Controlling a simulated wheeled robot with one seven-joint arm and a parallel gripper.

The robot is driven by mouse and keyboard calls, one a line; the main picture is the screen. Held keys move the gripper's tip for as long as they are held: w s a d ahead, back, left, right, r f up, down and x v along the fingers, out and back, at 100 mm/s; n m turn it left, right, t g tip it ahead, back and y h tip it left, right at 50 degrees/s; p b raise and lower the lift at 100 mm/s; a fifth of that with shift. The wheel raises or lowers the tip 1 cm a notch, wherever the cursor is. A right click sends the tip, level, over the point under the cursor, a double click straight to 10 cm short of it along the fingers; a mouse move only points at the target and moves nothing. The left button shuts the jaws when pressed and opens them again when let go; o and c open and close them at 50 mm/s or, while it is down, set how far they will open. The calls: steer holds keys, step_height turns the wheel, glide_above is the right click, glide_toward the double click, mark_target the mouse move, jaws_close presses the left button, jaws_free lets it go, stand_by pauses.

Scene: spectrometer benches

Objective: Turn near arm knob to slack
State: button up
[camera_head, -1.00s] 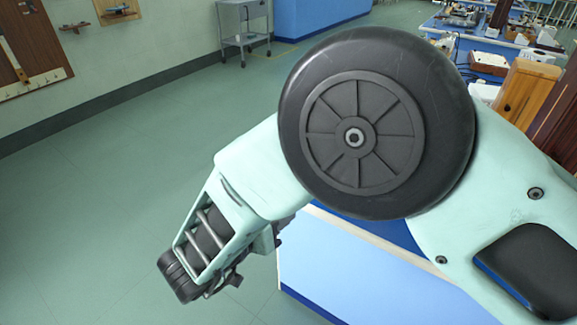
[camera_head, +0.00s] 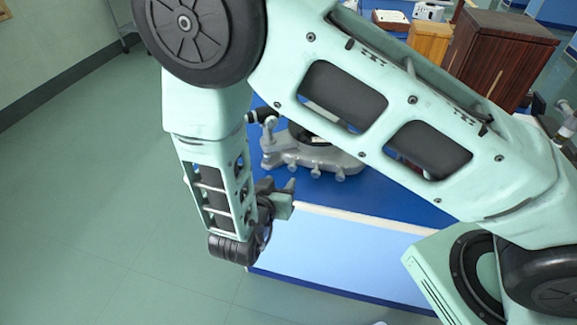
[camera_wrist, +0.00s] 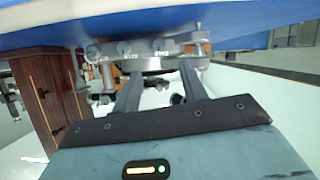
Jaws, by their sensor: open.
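A grey metal spectrometer base (camera_head: 300,153) stands on the blue bench, partly hidden behind my arm. Several small knobs (camera_head: 315,172) line its near edge; I cannot tell which is the near arm knob. In the wrist view the scene is roughly upside down, and the grey base (camera_wrist: 150,47) with its knobs (camera_wrist: 124,48) lies beyond my fingertips. My gripper (camera_head: 280,188) is in front of the base and lower in the head view, apart from the knobs. In the wrist view my gripper (camera_wrist: 160,76) has its two fingers spread, with nothing seen held between them.
The blue bench (camera_head: 385,197) has a pale blue front (camera_head: 330,255). A dark wooden cabinet (camera_head: 495,60) and a lighter wooden box (camera_head: 430,40) stand at the back right. The green floor (camera_head: 90,220) at left is clear.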

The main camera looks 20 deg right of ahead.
mark_target(291, 167)
steer(key=p+x, duration=0.1)
steer(key=x, duration=0.8)
steer(key=shift+w+d+f, duration=0.2)
jaws_close()
